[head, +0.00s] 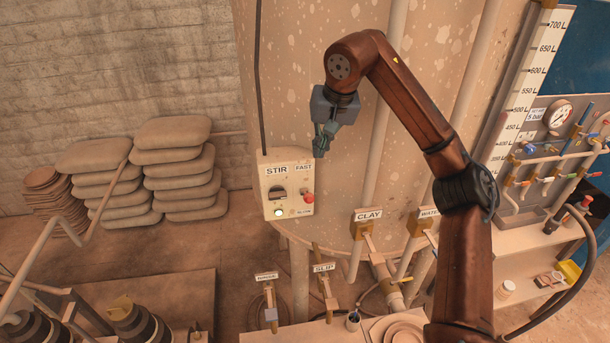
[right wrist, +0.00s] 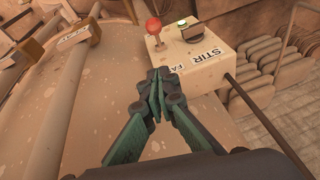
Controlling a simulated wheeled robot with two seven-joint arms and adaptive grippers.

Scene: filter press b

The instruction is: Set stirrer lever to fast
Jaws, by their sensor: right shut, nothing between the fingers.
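The stirrer box (head: 265,192) is a pale panel marked STIR on the front of the big tank. Its lever has a red ball knob (head: 308,197) at the right, below the FAST label (head: 303,167) and just above a small lower label. My right gripper (head: 320,150) is shut and empty, pointing down above the box's top right corner, apart from the lever. In the right wrist view the shut fingers (right wrist: 156,92) are near the FAST end of the box, and the red knob (right wrist: 153,25) stands beyond on its stalk. My left gripper is not in view.
The speckled tank (head: 340,205) stands behind the box. A dark cable (head: 257,80) runs up from it. Pipes with CLAY (head: 368,215) and WATER labels are at the right. Stacked sacks (head: 180,165) lie left. The space in front of the box looks free.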

